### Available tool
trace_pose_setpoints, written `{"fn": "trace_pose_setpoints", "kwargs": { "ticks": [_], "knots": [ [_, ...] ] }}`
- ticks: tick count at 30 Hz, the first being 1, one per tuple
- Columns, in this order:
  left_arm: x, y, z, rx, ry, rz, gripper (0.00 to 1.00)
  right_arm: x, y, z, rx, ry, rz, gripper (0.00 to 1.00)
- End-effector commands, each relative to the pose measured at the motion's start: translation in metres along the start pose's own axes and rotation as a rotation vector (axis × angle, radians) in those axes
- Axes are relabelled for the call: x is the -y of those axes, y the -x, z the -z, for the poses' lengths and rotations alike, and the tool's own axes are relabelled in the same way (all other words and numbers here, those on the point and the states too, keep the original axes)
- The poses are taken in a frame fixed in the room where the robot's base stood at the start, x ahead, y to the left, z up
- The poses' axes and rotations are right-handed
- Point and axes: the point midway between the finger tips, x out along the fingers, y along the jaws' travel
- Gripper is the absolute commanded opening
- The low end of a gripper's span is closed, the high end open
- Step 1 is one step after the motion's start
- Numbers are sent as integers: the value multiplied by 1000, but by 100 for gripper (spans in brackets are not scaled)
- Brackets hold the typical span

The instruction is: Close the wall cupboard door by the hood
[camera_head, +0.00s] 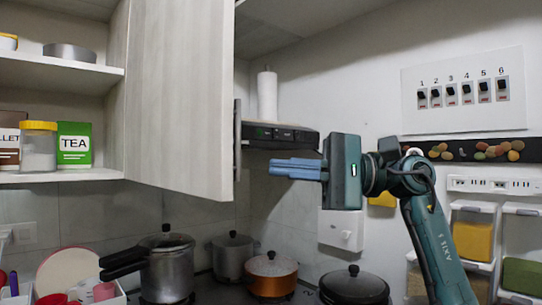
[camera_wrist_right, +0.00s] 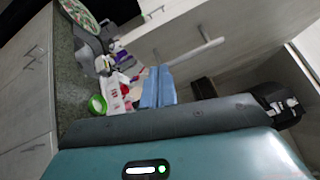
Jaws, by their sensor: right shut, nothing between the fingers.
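The pale wall cupboard door (camera_head: 180,95) stands open, swung out toward me, with its shelves showing to the left. Its bar handle (camera_head: 237,140) is on the right face, near the lower free edge. The dark hood (camera_head: 283,135) is behind and right of the door. My right gripper (camera_head: 272,168) is shut and empty, pointing left, right of the door and apart from it in the picture. In the right wrist view the shut blue fingers (camera_wrist_right: 158,88) show, with a pale panel and bar handle (camera_wrist_right: 195,50) beyond them. My left gripper is not in view.
Shelves hold a TEA box (camera_head: 75,144) and a yellow-lidded jar (camera_head: 38,147). Several pots, including a pressure cooker (camera_head: 166,265), stand below the door. A switch panel (camera_head: 463,90) and spice dispensers (camera_head: 473,238) are on the right. A paper roll (camera_head: 267,96) stands on the hood.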

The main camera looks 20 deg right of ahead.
Motion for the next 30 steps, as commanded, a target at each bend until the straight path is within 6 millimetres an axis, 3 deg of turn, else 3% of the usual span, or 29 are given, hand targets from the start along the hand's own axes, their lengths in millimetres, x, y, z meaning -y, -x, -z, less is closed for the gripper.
{"fn": "trace_pose_setpoints", "kwargs": {
  "ticks": [3,8,21,30],
  "knots": [
    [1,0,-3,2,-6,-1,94,19,15,-9,-66,168,-48,0],
    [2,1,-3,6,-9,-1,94,26,16,-11,-95,234,-71,0],
    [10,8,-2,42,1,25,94,23,-56,-6,-89,231,-70,0],
    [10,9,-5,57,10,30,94,20,-79,-2,-92,230,-69,0]
  ]
}}
